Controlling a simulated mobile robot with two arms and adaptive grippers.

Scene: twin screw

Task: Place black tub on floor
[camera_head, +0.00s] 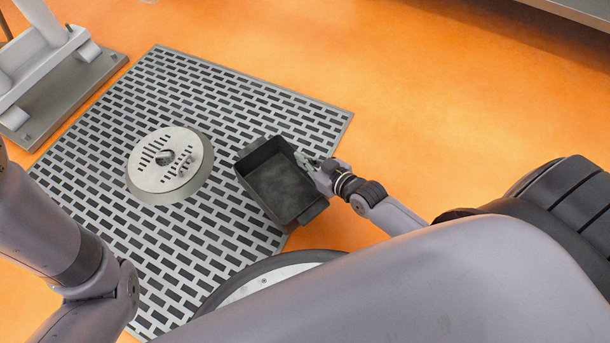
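The black tub (281,184) is an open, empty rectangular container near the middle of the head view. It shows over the right edge of a grey slotted floor plate (235,105), tilted in the picture. I cannot tell whether it touches the plate or is held above it. My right gripper (308,164) is at the tub's right rim and appears shut on it; the fingertips are partly hidden. My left arm comes in at the lower left, but its gripper is out of view. The orange floor (430,85) lies around the plate.
A round metal disc with slots and a central knob (168,163) sits on the plate, left of the tub. A grey metal stand (65,85) is at the upper left. A grey edge (575,8) shows at the top right. Open orange floor lies beyond the plate.

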